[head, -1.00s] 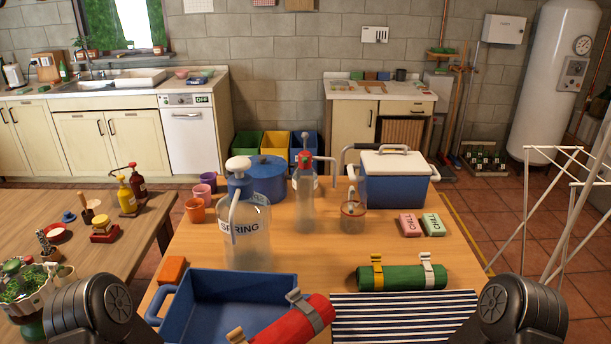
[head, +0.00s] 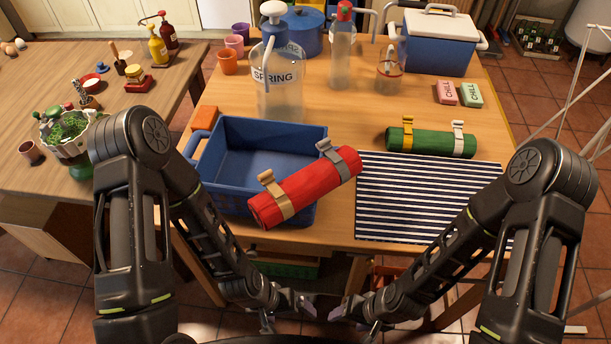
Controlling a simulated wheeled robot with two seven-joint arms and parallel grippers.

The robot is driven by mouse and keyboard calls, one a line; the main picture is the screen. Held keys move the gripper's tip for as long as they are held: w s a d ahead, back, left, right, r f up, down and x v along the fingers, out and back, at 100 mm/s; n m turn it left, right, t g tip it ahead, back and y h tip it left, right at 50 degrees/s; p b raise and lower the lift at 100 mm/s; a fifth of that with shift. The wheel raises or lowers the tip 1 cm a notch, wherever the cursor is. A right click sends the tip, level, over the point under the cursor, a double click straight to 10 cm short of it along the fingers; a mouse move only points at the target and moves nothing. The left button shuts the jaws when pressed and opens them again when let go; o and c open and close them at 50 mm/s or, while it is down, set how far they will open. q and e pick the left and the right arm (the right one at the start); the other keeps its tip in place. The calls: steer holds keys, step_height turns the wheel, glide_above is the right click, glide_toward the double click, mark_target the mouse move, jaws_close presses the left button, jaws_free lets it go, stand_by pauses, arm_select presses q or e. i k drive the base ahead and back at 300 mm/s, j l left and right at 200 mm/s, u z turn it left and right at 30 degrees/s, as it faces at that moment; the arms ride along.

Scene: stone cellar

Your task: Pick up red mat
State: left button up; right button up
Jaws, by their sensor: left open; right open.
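The red mat (head: 308,188) is rolled up and bound by a tan strap (head: 277,194) and a grey strap (head: 334,155). It lies slanted across the front right part of the blue tray (head: 207,184), its near left end by the tray's front rim. My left gripper (head: 290,318) and my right gripper (head: 352,313) are both low in front of the table, below the mat and apart from it. Both are open and empty. They are small and partly dark in the picture.
A green rolled mat (head: 432,142) lies behind a striped cloth (head: 420,200) on the right. A large SPRING bottle (head: 279,88), a clear bottle (head: 342,40), a jar (head: 389,75) and a blue cooler (head: 437,52) stand farther back. An orange block (head: 204,118) is left of the tray.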

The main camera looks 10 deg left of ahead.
mark_target(302, 188)
steer(key=k+j+z, duration=0.2)
steer(key=z, duration=0.2)
steer(key=k+z, duration=0.85)
steer(key=i+j, duration=0.05)
steer(key=i, duration=0.05)
